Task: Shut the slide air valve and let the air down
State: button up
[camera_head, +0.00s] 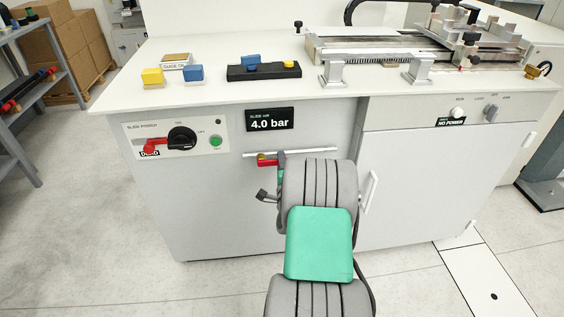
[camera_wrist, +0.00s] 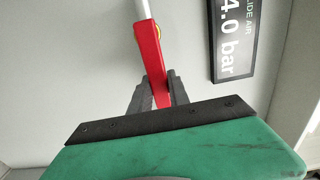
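In the wrist view the red lever (camera_wrist: 149,58) lies along the line of the pipe. My gripper (camera_head: 281,160) is at the lever. In the wrist view its grey fingers (camera_wrist: 158,90) stand close on both sides of the lever's end and appear shut on it. The slide air display (camera_head: 269,119) reads 4.0 bar. The valve body is mostly hidden.
A slide power panel (camera_head: 175,138) with a red and black switch and a green button is to the left. A cabinet handle (camera_head: 370,192) is just right of my arm. The bench top (camera_head: 215,95) above carries coloured blocks and a metal slide (camera_head: 375,55).

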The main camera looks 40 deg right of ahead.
grip_shut()
dwell(0.9)
